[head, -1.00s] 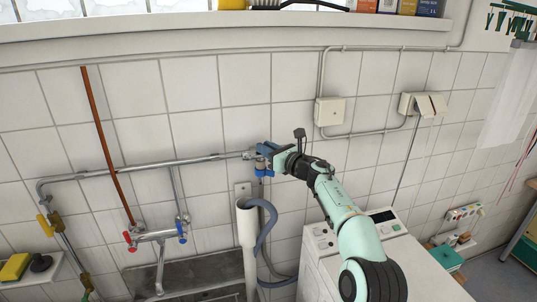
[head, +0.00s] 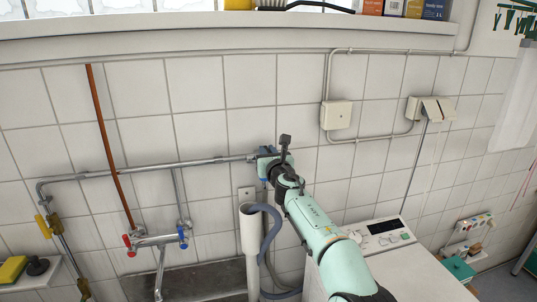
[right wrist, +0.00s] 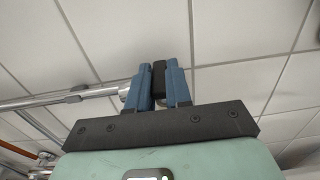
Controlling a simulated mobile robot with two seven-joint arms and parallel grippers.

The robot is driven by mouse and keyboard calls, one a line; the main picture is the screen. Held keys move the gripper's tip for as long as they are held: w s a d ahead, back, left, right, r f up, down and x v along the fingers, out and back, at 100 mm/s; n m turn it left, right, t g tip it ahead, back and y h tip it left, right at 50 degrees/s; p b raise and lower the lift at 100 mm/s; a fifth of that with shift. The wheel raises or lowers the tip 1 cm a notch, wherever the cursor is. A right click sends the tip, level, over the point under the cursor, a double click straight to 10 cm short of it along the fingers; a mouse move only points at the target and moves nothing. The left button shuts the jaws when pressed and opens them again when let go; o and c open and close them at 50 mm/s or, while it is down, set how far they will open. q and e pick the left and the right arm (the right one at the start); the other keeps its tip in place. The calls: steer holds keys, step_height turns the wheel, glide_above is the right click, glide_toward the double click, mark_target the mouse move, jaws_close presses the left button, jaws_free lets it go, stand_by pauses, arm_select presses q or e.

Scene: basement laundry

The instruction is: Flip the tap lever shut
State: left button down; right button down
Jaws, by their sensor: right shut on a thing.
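My right gripper (head: 265,154) is at the right end of the metal wall pipe (head: 215,160), in front of the tiles. It also shows in the right wrist view (right wrist: 160,88), where its two blue fingers are shut on a dark, upright piece, which looks like the tap lever (right wrist: 158,77). The pipe end (right wrist: 124,92) reaches the left finger there. My left gripper is out of view.
A mixer tap with a red and a blue handle (head: 157,239) is over a grey sink at the left. A grey drain hose (head: 272,232) and white standpipe (head: 250,240) hang just below the gripper. A white washing machine (head: 395,262) stands at the right.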

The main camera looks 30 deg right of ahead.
steer(key=shift+s+r, duration=0.1)
steer(key=shift+r, duration=0.3)
steer(key=c, duration=1.3)
jaws_free()
steer(key=shift+o, duration=1.3)
steer(key=shift+f, duration=0.2)
steer(key=shift+f, duration=0.1)
arm_select(q)
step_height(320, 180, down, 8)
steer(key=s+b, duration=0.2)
steer(key=b, duration=0.5)
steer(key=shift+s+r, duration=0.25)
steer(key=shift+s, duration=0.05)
arm_select(e)
steer(key=v, duration=1.3)
